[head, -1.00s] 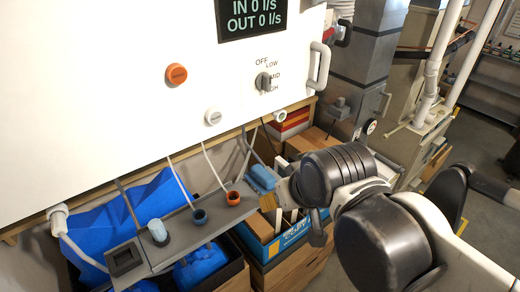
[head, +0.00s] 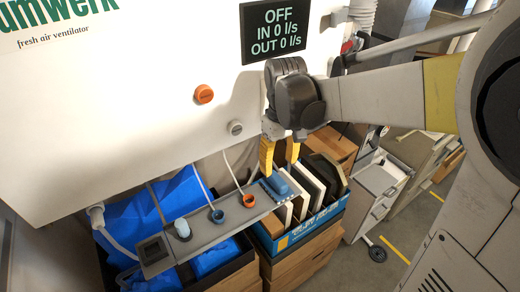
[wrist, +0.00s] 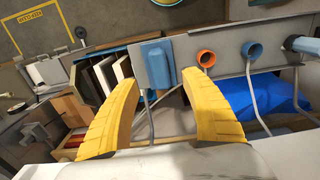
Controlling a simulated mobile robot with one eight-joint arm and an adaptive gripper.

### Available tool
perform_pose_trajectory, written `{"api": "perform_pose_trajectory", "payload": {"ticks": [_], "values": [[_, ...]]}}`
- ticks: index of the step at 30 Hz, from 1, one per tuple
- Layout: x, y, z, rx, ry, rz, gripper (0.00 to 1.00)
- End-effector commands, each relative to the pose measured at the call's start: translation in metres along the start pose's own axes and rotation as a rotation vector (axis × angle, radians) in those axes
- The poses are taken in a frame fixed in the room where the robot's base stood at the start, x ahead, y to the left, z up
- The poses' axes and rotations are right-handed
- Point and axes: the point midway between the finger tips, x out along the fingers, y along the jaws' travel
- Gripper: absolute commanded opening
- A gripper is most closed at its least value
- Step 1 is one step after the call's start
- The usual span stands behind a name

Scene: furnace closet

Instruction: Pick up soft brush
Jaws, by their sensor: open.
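A blue block with a raised handle-like top, which looks like the soft brush (head: 279,184), lies at the right end of a narrow grey shelf (head: 228,215). It also shows in the wrist view (wrist: 154,62), on a blue-grey base; its bristles cannot be made out. My gripper (head: 279,158) is open, with its yellow fingers pointing down just above and behind the block in the head view. Nothing is held, and contact cannot be told.
An orange-rimmed cup (head: 249,200), a dark blue-rimmed cup (head: 217,215) and a pale blue cylinder (head: 182,229) stand along the shelf. The white ventilator cabinet (head: 130,110) rises behind. A blue crate (head: 333,212) with upright panels stands below to the right.

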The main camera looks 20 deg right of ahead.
Motion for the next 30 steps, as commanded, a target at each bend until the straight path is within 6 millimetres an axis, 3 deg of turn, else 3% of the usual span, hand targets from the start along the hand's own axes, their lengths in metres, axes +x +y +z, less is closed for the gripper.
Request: {"api": "perform_pose_trajectory", "payload": {"ticks": [18,26,27,30], "values": [[0.075,0.001,-0.006,0.001,0.003,0.001,0.54],[0.08,0.001,-0.005,0.001,0.003,0.001,0.54],[0.08,0.001,-0.005,0.001,0.003,0.001,0.49],[0.079,0.001,-0.005,0.001,0.003,0.001,0.19]]}}
